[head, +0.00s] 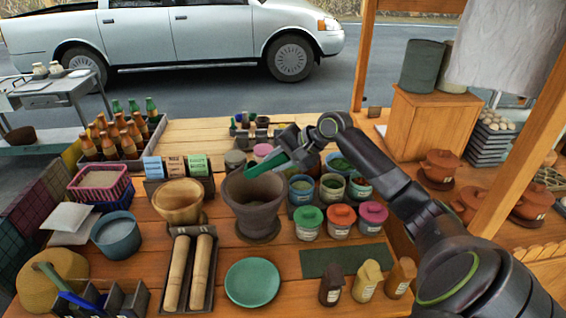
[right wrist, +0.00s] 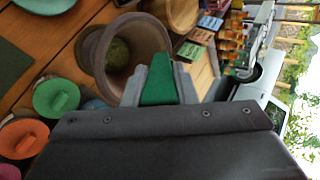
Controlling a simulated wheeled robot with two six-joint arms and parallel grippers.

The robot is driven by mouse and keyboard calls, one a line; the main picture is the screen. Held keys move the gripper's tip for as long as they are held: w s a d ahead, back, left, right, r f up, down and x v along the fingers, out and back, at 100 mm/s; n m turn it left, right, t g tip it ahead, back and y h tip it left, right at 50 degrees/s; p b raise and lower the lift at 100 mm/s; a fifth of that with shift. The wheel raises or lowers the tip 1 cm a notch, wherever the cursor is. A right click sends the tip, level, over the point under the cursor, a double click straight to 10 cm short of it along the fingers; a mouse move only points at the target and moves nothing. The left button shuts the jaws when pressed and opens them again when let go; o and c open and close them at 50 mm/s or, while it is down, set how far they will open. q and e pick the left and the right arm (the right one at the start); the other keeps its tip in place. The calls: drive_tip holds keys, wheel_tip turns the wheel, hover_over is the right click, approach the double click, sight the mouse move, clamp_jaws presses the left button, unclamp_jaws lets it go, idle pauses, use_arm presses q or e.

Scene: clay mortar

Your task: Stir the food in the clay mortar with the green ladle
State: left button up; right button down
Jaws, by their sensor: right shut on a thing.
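The clay mortar (head: 257,222) is a brown, flared pot standing on the wooden table near the middle of the head view. In the right wrist view, the mortar (right wrist: 92,62) shows its open mouth, with greenish food (right wrist: 117,52) low inside. My right gripper (head: 287,149) is above the mortar's far right side, shut on the green ladle (head: 265,163). In the right wrist view the ladle (right wrist: 160,85) sits between the two grey fingers. My left gripper is not in view.
A wooden bowl (head: 179,212) stands close left of the mortar, and lidded jars (head: 308,230) stand close right. A rolling-pin tray (head: 168,300) and a green plate (head: 252,283) lie in front. Bottles (head: 112,140) stand at the back left.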

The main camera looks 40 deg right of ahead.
drive_tip(key=shift+w+a+r+g+h+p, duration=0.15)
drive_tip(key=shift+w+r+g+p, duration=0.15)
drive_tip(key=shift+r, duration=0.2)
drive_tip(key=shift+w+a+r+g+h+p, duration=0.15)
drive_tip(key=shift+w+r+g, duration=0.15)
drive_tip(key=shift+r, duration=0.2)
drive_tip(key=w+a+r+g+h+p, duration=0.3)
drive_tip(key=w+a+g+h+p, duration=0.1)
drive_tip(key=w+g+p, duration=0.2)
drive_tip(key=shift+w+a+r+g, duration=0.15)
drive_tip(key=shift+w+a+g, duration=0.25)
drive_tip(key=shift+w, duration=0.8)
drive_tip(key=shift+d, duration=0.1)
